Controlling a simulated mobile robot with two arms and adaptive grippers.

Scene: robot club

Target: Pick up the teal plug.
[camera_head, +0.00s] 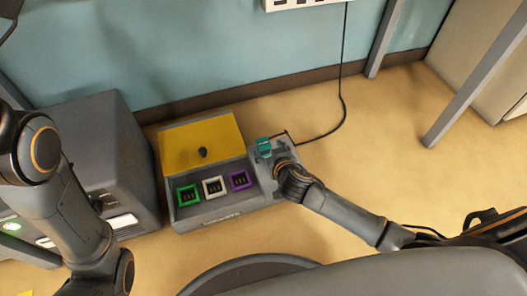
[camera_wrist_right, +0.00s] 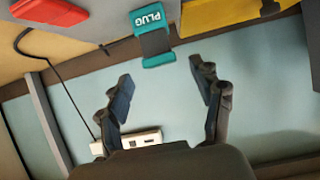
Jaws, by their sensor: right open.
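The teal plug (camera_head: 264,146) sits at the right end of the grey box on the floor, next to my right gripper (camera_head: 281,161). In the right wrist view the plug (camera_wrist_right: 151,19) shows its "PLUG" label, with a dark middle and a lower teal band. It lies beyond the fingertips of my right gripper (camera_wrist_right: 162,83), a little left of the middle of the gap. The gripper is open and empty, and I see no contact with the plug. My left arm shows at the left of the head view, but its gripper does not show.
The grey box (camera_head: 222,214) has green (camera_head: 188,194), white (camera_head: 213,187) and purple (camera_head: 239,179) sockets and a yellow panel (camera_head: 198,139) with a dark knob. A black cable runs up to a white power strip (camera_head: 296,3). A dark grey cabinet (camera_head: 110,150) stands left.

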